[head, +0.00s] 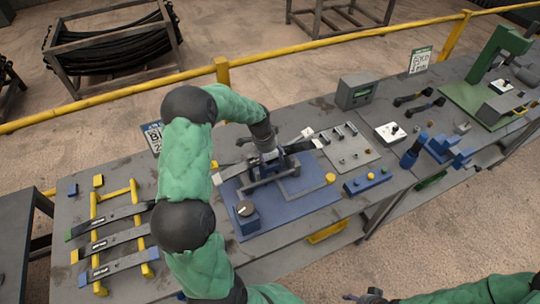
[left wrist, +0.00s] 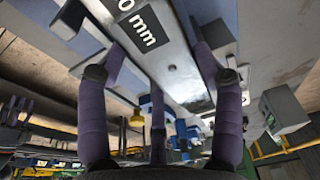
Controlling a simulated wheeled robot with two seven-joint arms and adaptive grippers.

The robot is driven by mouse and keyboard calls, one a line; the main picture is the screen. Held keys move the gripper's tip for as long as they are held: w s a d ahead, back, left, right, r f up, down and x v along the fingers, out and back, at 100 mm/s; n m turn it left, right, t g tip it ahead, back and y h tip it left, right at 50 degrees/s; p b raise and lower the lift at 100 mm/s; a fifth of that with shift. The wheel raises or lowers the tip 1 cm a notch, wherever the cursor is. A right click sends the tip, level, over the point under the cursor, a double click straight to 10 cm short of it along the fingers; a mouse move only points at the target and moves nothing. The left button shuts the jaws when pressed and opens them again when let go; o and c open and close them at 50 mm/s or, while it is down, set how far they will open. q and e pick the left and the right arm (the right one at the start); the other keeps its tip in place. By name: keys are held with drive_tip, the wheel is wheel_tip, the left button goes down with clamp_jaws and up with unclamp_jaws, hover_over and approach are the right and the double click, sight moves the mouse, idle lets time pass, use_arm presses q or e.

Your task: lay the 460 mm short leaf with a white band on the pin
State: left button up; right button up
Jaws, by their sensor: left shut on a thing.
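My left gripper (head: 268,158) is shut on the grey leaf (head: 233,170), over the blue fixture plate (head: 315,202). A white end shows at the leaf's left. In the left wrist view the leaf (left wrist: 172,62) lies between the purple fingers and bears a black label ending in "0 mm"; its first figures are cut off. The fixture has a dark frame and a blue block with a round knob (head: 245,209). The gripper and leaf hide the pin, and I cannot tell whether the leaf touches it. My right gripper (head: 370,297) shows only partly at the bottom edge.
A yellow rack (head: 96,210) on the left holds three other leaves with coloured ends. Right of the fixture lie a grey board (head: 352,158) with small parts, a blue button box (head: 367,182) and blue tools (head: 412,150). A grey box (head: 357,91) stands behind.

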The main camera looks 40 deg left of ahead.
use_arm(q)
drive_tip(key=shift+b+x, duration=0.8)
drive_tip(key=shift+x, duration=0.2)
idle(0.3)
drive_tip(key=shift+s+a, duration=0.1)
drive_tip(key=shift+a, duration=0.05)
drive_tip(key=o, duration=1.3)
drive_tip(key=shift+o, duration=0.3)
drive_tip(key=shift+s, duration=0.1)
drive_tip(key=shift+o, duration=0.6)
drive_tip(key=shift+s+f, duration=0.1)
drive_tip(key=shift+f, duration=0.1)
drive_tip(key=shift+r, duration=0.15)
